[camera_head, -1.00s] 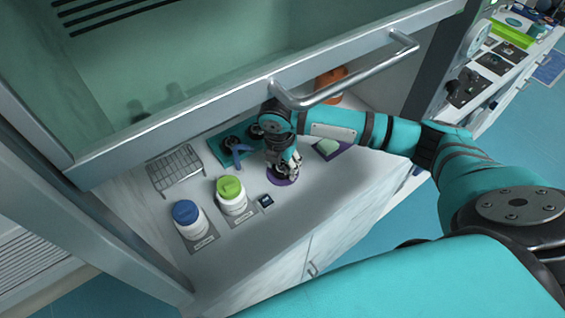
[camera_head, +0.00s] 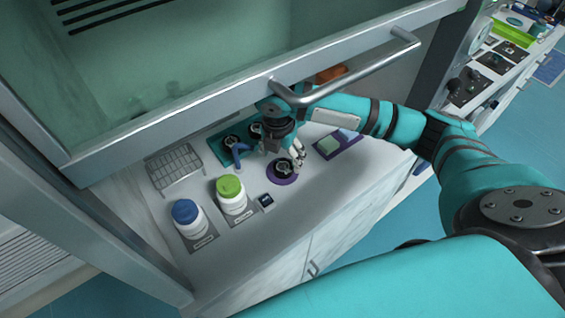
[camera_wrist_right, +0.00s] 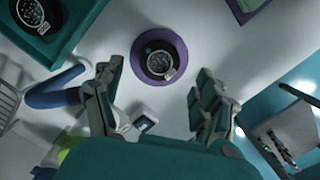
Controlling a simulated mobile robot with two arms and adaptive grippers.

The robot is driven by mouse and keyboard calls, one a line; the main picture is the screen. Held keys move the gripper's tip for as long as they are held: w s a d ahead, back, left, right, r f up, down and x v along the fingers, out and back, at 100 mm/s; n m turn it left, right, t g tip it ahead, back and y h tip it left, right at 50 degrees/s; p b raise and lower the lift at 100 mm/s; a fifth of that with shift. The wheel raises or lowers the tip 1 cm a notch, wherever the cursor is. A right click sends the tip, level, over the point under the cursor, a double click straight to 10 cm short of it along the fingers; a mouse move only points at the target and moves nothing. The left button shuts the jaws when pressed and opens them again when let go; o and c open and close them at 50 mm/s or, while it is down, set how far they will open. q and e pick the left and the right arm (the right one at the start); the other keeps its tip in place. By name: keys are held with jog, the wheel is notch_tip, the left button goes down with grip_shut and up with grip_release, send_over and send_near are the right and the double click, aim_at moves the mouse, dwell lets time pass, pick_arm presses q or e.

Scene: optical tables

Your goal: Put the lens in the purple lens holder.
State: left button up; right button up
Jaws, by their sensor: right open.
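The purple lens holder (camera_head: 271,178) is a round purple disc on the white worktop; it also shows in the right wrist view (camera_wrist_right: 137,66). A dark-rimmed round lens (camera_head: 284,168) lies within the disc's outline, and the wrist view shows it slightly off centre (camera_wrist_right: 160,62). I cannot tell how deeply it sits. My right gripper (camera_head: 297,158) is open and empty, just above and beside the disc. In the wrist view its fingers (camera_wrist_right: 155,82) are spread wide, with the lens beyond them. My left gripper is not in view.
A teal tray (camera_head: 222,153) holds dark round pieces, with a blue curved tool (camera_head: 238,156) beside it. A purple-edged tray (camera_head: 345,150), two lidded bottles (camera_head: 231,195), a small device (camera_head: 265,201) and a wire rack (camera_head: 176,168) stand around. The hood sash handle (camera_head: 350,78) hangs above my arm.

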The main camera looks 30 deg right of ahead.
aim_at(280, 171)
notch_tip(280, 171, up, 8)
jog(key=shift+s+a+f+b, duration=0.15)
jog(key=shift+s+a+b, duration=0.15)
jog(key=shift+a, duration=0.1)
jog(key=shift+c, duration=0.3)
dwell(1.8)
